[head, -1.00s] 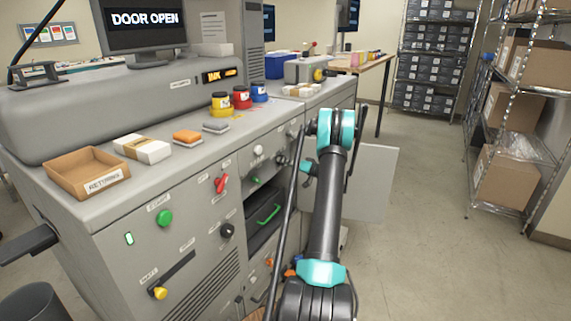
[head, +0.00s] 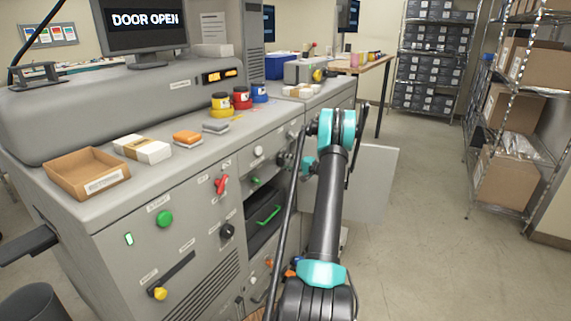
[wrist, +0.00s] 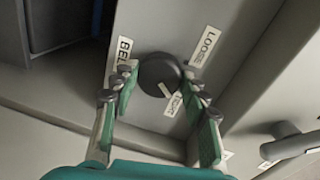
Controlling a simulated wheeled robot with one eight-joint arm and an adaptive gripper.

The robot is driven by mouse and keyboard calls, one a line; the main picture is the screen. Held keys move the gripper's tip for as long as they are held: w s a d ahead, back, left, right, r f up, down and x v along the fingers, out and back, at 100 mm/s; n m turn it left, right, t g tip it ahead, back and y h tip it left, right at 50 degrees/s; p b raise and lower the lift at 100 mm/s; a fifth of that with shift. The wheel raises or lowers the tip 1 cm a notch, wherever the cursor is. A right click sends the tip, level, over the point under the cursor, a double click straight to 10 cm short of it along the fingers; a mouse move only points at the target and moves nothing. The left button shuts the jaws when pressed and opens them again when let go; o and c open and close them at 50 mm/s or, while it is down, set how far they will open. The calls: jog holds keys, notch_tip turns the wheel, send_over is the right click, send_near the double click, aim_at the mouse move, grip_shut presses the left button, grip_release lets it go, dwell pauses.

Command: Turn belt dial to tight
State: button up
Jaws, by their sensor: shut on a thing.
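The belt dial (wrist: 157,70) is a round black knob with a pale pointer mark, seen in the wrist view on a grey panel. A label starting "BEL" is at its left, a LOOSE label (wrist: 204,46) at its upper right and a TIGHT label (wrist: 173,104) just below. The pale mark points down toward the TIGHT label. My gripper (wrist: 159,77) has its green fingers on either side of the dial and is shut on it. In the head view my arm hides most of the gripper and I cannot make out the dial.
A grey lever-like handle (wrist: 289,143) sticks out at the lower right in the wrist view. In the head view, an open door panel (head: 372,185) stands right of my arm. The machine (head: 100,225) fills the left. Floor at the right is clear before the shelves.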

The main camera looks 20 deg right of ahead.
jog(key=shift+m, duration=0.3)
jog(key=o, duration=1.2)
jog(key=shift+d, duration=0.1)
jog(key=v, duration=1.2)
